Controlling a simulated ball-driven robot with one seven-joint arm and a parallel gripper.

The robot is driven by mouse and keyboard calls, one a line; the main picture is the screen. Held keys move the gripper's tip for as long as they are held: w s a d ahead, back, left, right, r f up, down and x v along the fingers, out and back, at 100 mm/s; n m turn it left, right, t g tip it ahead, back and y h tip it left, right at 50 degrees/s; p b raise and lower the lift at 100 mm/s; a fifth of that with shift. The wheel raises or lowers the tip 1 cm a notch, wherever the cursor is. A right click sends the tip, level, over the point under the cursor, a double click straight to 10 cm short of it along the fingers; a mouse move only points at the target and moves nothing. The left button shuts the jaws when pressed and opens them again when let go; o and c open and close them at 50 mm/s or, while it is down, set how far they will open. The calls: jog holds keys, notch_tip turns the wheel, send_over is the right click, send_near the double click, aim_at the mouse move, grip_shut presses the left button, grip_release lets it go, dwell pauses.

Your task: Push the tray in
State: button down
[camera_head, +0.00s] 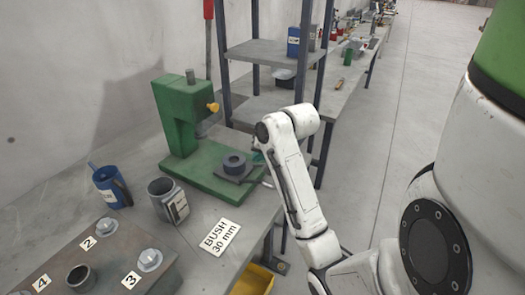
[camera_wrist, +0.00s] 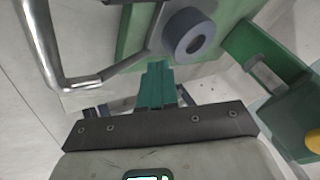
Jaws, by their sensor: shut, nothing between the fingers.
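The tray (camera_head: 231,177) is a small dark grey plate on the green base of the press (camera_head: 205,178). A dark grey ring (camera_head: 234,163) sits on it; the ring also shows in the wrist view (camera_wrist: 188,35). A bent bright metal handle (camera_wrist: 72,84) stands out at the left in the wrist view and shows faintly beside the tray's right side in the head view. My gripper (camera_wrist: 157,68) is shut and empty, its teal fingers just short of the ring and right of the handle. In the head view it is largely hidden behind my wrist; contact with the tray cannot be told.
A blue mug (camera_head: 110,187), a grey mug (camera_head: 168,200), a "BUSH 30 mm" sign (camera_head: 221,237) and a numbered block (camera_head: 105,260) stand on the bench. A shelf rack (camera_head: 265,52) rises behind. A yellow bin (camera_head: 252,280) is below the bench edge. Floor to the right is free.

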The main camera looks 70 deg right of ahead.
aim_at(247, 165)
jog(key=shift+x, duration=2.3)
jog(key=w, duration=0.2)
jog(key=w+d+p, duration=0.1)
jog(key=w, duration=0.2)
jog(key=w+d, duration=0.1)
jog(key=w, duration=0.2)
jog(key=shift+w+p, duration=0.25)
jog(key=shift+p, duration=0.1)
jog(key=shift+r, duration=0.1)
